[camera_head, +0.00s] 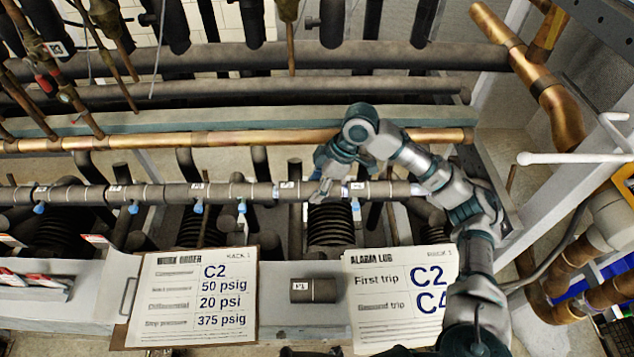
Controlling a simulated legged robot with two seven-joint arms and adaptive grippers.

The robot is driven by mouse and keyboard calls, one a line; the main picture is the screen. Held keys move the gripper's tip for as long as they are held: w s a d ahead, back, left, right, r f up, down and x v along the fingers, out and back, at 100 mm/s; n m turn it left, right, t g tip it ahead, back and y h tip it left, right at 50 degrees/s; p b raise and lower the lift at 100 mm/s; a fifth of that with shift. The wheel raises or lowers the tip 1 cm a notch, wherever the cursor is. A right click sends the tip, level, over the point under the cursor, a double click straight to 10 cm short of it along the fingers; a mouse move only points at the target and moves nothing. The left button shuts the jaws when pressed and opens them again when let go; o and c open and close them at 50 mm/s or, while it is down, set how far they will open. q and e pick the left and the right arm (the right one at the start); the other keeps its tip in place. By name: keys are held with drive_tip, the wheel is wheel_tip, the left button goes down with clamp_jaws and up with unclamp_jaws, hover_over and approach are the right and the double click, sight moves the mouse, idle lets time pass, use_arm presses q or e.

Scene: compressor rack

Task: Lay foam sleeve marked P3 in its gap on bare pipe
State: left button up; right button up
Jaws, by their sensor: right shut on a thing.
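A long horizontal pipe run covered in dark grey foam sleeves (160,193) crosses the camera_head view at mid height. My right gripper (323,192) reaches down onto this run from above, right of the middle. It is shut on a dark foam sleeve (335,191) at the line of the pipe. The gripper's fingers hide part of this sleeve, and I cannot read its mark or tell whether it is fully seated. Small white labels show along the run, too small to read surely. My left gripper is not in view.
A short dark sleeve piece (313,291) with a white label lies on the grey ledge between a work order clipboard (190,298) and an alarm log sheet (400,300). Blue-handled valves (198,207) hang below the run. A copper pipe (240,139) runs behind it.

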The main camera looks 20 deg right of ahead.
idle(0.4)
drive_tip(key=o, duration=1.4)
drive_tip(key=shift+c, duration=0.2)
drive_tip(key=v, duration=1.2)
